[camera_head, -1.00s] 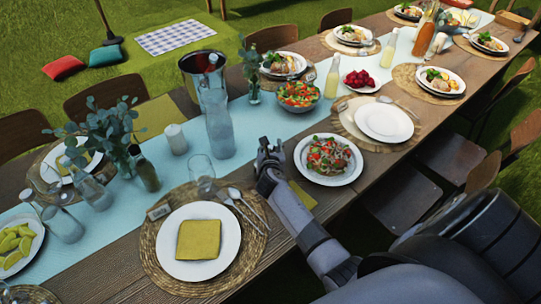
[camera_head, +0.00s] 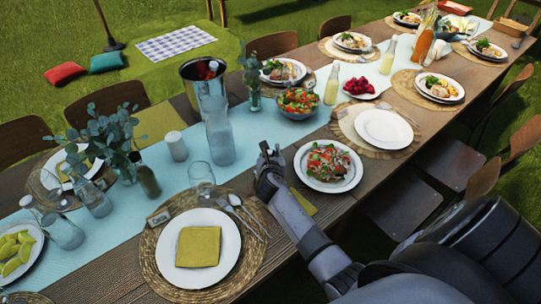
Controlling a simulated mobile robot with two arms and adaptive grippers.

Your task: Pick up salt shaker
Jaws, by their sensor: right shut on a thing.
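A white cylinder (camera_head: 176,146), which may be the salt shaker, stands upright on the light blue runner, left of the clear carafe (camera_head: 220,138). My right gripper (camera_head: 269,156) is over the table between the carafe and the salad plate (camera_head: 328,165), apart from the white cylinder. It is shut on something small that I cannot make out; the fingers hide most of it. My left gripper is not in view.
A wine glass (camera_head: 202,176) and a place setting with a yellow napkin (camera_head: 198,246) are in front. A salad bowl (camera_head: 298,101), a metal bucket (camera_head: 205,84) and a leafy vase (camera_head: 108,140) stand around. The table is crowded.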

